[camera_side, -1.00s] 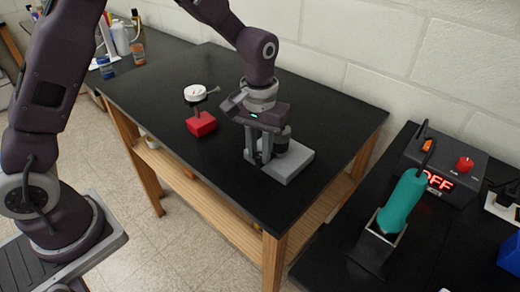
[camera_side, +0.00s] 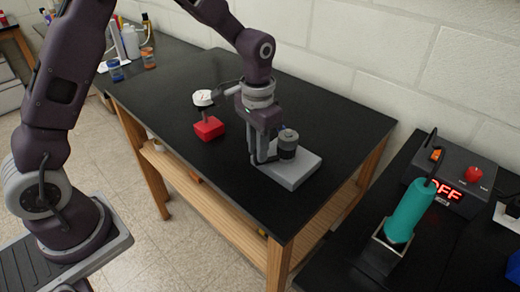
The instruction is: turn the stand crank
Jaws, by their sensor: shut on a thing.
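A grey stand with a flat base plate (camera_side: 300,172) sits on the black table, with a dark cylinder (camera_side: 287,144) above its plate. My gripper (camera_side: 262,152) points down at the left side of the stand, just left of the cylinder. It is shut on a part of the stand that I take to be the crank. The crank itself is mostly hidden by the fingers and is too small to make out.
A red block (camera_side: 209,128) with a white round dial (camera_side: 203,98) stands left of my gripper. The black table (camera_side: 170,88) is clear around them. At the right are a teal tool (camera_side: 408,210) in a holder and a control box (camera_side: 452,180) reading OFF.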

